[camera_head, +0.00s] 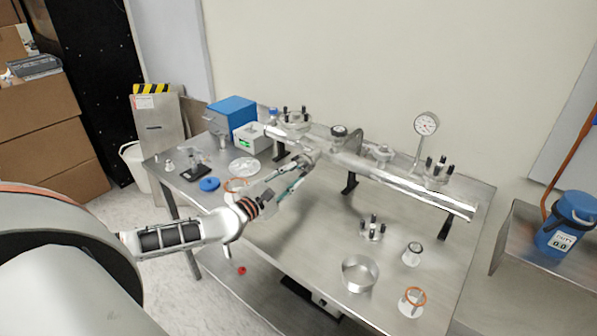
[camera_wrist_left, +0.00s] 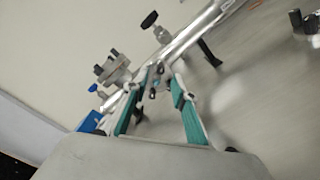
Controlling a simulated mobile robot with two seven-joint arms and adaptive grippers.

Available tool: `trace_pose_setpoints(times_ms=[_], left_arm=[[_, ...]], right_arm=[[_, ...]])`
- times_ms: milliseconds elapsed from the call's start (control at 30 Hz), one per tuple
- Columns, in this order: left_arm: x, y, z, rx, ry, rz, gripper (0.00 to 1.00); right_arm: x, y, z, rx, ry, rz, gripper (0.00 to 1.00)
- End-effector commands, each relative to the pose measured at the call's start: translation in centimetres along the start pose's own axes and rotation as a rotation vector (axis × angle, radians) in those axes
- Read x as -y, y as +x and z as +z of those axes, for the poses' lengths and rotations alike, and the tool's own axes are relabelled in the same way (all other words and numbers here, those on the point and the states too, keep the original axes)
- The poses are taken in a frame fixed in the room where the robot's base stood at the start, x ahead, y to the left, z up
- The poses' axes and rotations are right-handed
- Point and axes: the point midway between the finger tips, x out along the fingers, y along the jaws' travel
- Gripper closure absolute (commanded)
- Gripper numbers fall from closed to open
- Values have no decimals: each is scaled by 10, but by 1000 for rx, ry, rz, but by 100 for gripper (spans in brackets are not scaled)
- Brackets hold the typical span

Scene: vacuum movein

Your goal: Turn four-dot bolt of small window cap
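A metal vacuum tube (camera_head: 400,185) lies raised across the table. A flange with several dark upright bolts (camera_head: 295,119) is at its left end, and another bolted flange (camera_head: 437,170) is near its right end. A third bolted cap (camera_head: 372,229) sits on the table. I cannot tell which is the small window cap; bolt dots are too small to see. My left gripper (camera_head: 303,161) is at the tube's front side, right of the left flange. In the left wrist view its teal-padded fingers (camera_wrist_left: 160,85) are apart, with a bolted flange (camera_wrist_left: 113,68) beyond them. My right gripper is not in view.
A gauge (camera_head: 426,124) stands above the tube. A metal ring (camera_head: 358,273), small fittings and an orange ring (camera_head: 415,296) lie at front right. A blue box (camera_head: 231,110) and a white-green device (camera_head: 252,138) are at back left. The table's front middle is clear.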

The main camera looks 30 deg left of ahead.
Motion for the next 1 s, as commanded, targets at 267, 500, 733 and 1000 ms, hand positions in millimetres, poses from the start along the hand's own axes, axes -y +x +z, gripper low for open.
trace_pose_setpoints(times_ms=[267, 500, 733, 1000], left_arm=[[0, 28, 0, 0, 0, 0, 73], [1, 33, 0, 1, 1, -1, 73], [1, 33, 0, 1, 1, -1, 99], [0, 33, 0, 0, 5, -1, 100]], right_arm=[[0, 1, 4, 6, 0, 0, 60], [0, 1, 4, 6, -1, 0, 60], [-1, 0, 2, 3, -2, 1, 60], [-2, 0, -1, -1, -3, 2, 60]])
